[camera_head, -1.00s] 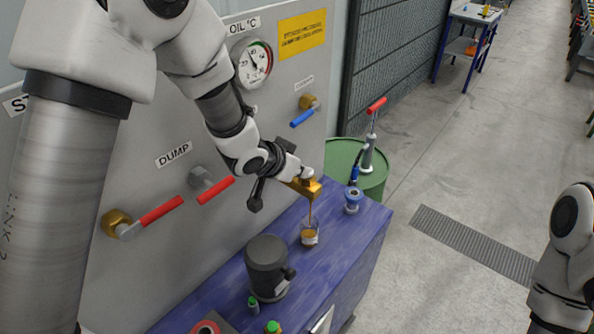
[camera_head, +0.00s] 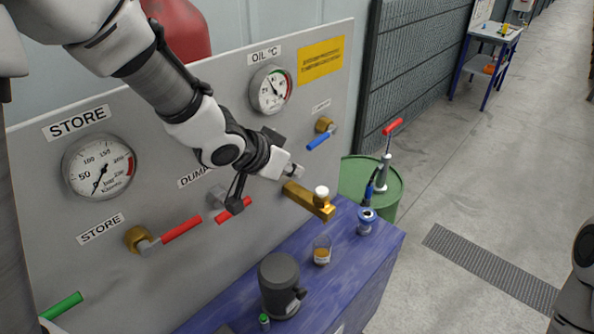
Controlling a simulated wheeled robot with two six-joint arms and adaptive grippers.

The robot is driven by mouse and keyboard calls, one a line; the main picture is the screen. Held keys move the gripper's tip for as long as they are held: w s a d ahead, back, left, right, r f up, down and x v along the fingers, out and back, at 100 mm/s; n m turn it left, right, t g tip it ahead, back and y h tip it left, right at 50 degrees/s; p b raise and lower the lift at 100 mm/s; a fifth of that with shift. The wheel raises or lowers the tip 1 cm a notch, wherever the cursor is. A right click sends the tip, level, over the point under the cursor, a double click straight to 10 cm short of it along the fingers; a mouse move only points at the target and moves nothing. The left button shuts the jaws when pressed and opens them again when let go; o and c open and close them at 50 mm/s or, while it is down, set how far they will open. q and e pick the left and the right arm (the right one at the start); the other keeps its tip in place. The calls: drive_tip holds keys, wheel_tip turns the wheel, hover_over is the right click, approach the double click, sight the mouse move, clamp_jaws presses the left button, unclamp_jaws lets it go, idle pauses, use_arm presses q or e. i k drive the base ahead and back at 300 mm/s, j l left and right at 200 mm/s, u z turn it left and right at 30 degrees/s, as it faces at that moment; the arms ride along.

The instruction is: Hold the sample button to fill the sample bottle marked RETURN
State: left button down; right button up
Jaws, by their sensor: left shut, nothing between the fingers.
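The sample valve is a brass block (camera_head: 308,200) sticking out from the grey panel, with a white round button (camera_head: 321,191) on top. A small clear sample bottle (camera_head: 322,251) stands upright on the blue bench below the outlet, with amber liquid in it; I cannot read its marking. No stream shows between valve and bottle. My left gripper (camera_head: 296,170) is shut and empty, up and left of the button and apart from it. Part of my right arm shows at the right edge, but its gripper is out of view.
The panel carries gauges, red-handled DUMP (camera_head: 233,210) and STORE (camera_head: 182,229) valves and a blue-handled valve (camera_head: 318,142). A dark grey jug (camera_head: 279,284) and a blue flanged fitting (camera_head: 366,221) stand on the bench (camera_head: 343,285). A green drum (camera_head: 388,189) with a pump stands behind.

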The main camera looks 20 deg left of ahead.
sight(322, 192)
drive_tip(key=k+l, duration=0.3)
drive_tip(key=k, duration=0.15)
drive_tip(key=k+l, duration=0.25)
drive_tip(key=k, duration=0.25)
